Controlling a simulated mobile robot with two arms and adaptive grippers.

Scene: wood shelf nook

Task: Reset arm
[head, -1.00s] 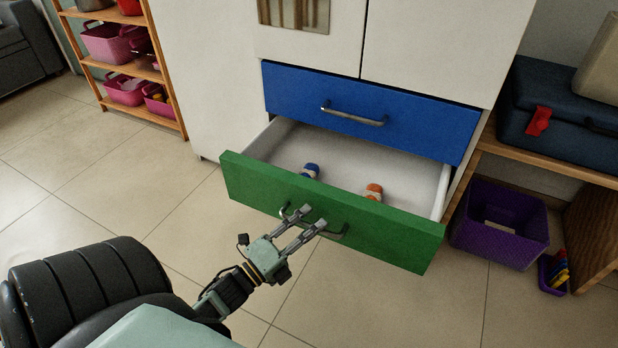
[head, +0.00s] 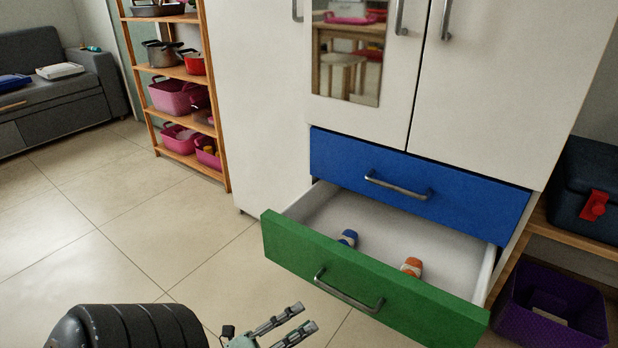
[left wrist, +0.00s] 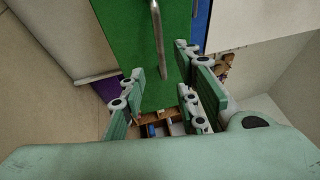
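My left gripper (head: 306,317) is at the bottom of the head view, below and left of the green drawer's handle (head: 348,291). Its two fingers are apart with nothing between them, and it does not touch the handle. In the left wrist view the gripper (left wrist: 158,75) also shows spread fingers, with the metal handle (left wrist: 158,40) and green front beyond them. The green drawer (head: 370,278) stands pulled open. Inside it lie a small blue and white item (head: 348,238) and an orange and white item (head: 411,267). My right gripper is not in view.
A closed blue drawer (head: 420,189) and white cabinet doors (head: 500,90) are above. A wooden shelf (head: 183,75) with pink bins stands left. A purple basket (head: 550,310) and a dark case (head: 587,190) are at right. The tiled floor (head: 130,240) at left is clear.

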